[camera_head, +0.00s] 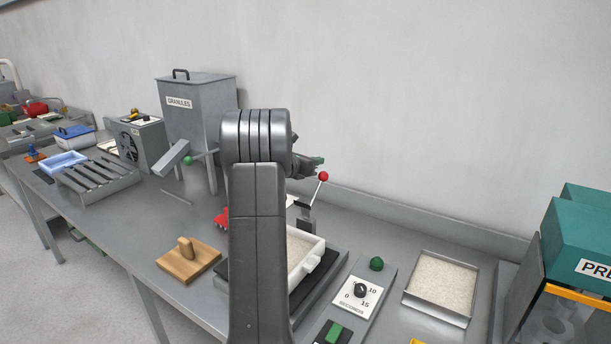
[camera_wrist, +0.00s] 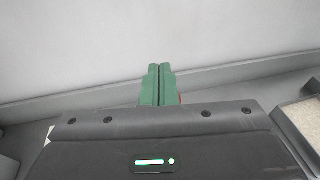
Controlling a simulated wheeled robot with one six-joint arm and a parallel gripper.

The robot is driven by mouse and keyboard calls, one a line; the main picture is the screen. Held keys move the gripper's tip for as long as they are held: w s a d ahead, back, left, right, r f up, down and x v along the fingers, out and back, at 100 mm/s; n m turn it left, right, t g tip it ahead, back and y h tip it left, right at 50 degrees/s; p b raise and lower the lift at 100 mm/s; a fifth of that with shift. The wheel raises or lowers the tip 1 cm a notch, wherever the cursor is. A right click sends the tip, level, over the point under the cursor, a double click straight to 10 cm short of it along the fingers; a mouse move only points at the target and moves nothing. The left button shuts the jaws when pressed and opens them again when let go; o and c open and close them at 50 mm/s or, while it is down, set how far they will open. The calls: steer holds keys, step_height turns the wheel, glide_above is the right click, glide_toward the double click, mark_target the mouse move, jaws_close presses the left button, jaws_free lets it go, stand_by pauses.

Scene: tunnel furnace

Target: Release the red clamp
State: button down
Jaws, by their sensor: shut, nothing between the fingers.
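A lever with a red ball knob (camera_head: 323,176) stands tilted up at the back of the table, on a small grey bracket behind a white tray of pale granules (camera_head: 309,250). A red part (camera_head: 221,217) shows left of my arm, partly hidden by it. I cannot tell whether it belongs to the same clamp. My gripper (camera_head: 318,160) is just above and left of the red knob, mostly hidden by my arm. In the wrist view its green fingers (camera_wrist: 160,68) are together and empty. A sliver of red shows beside the right finger; contact is unclear.
A wooden block with a handle (camera_head: 188,260) lies left of my arm. A timer dial (camera_head: 360,291) and a granule tray (camera_head: 441,287) are to the right. The granules hopper (camera_head: 198,115) stands at the back left, and a teal press (camera_head: 584,240) at the far right.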

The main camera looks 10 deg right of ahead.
steer(key=s+a+r+b, duration=0.1)
steer(key=a+r, duration=0.4)
steer(key=r, duration=0.5)
steer(key=shift+s, duration=0.5)
steer(key=d+f, duration=0.2)
steer(key=f, duration=0.2)
steer(key=w+d+f, duration=0.1)
steer(key=d+f, duration=0.1)
steer(key=f, duration=0.2)
steer(key=w+d+f, duration=0.1)
steer(key=d+f, duration=0.1)
steer(key=f, duration=0.2)
steer(key=shift+w+d+f+b, duration=0.1)
steer(key=shift+w+b, duration=0.1)
steer(key=shift+b, duration=0.1)
